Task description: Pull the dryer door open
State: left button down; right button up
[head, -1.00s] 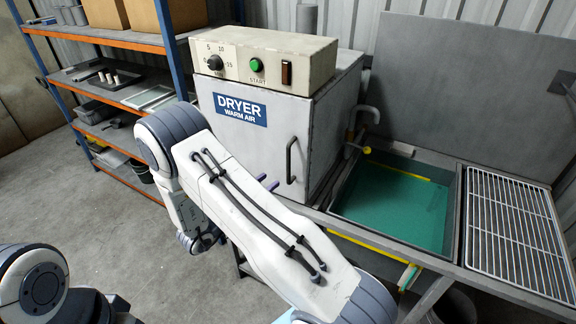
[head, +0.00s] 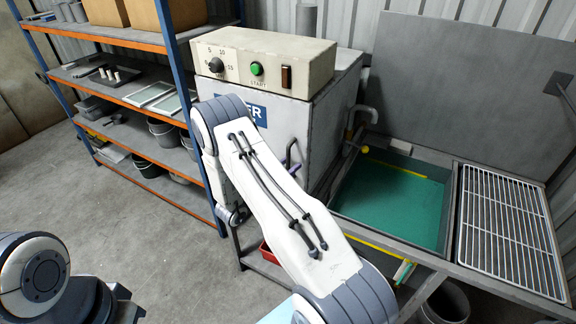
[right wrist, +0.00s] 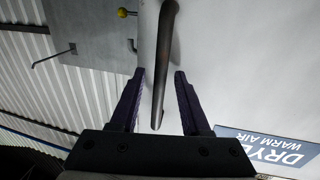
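The dryer (head: 275,115) is a white box with a control panel on top. Its front door looks closed, and my right arm covers part of the door and its blue label. The dark door handle (head: 289,152) is a vertical bar near the door's right edge. My right gripper is mostly hidden behind my arm in the head view; a purple finger shows beside the handle. In the right wrist view my right gripper (right wrist: 160,72) is open, with the handle (right wrist: 164,65) between its purple fingers and gaps on both sides. My left gripper is out of view.
A sink with a green bottom (head: 395,205) and a wire rack (head: 510,230) stand right of the dryer. An orange and blue shelf (head: 130,95) with trays and buckets stands at left. The floor (head: 150,240) in front is mostly clear.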

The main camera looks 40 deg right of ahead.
grip_shut()
dwell(1.3)
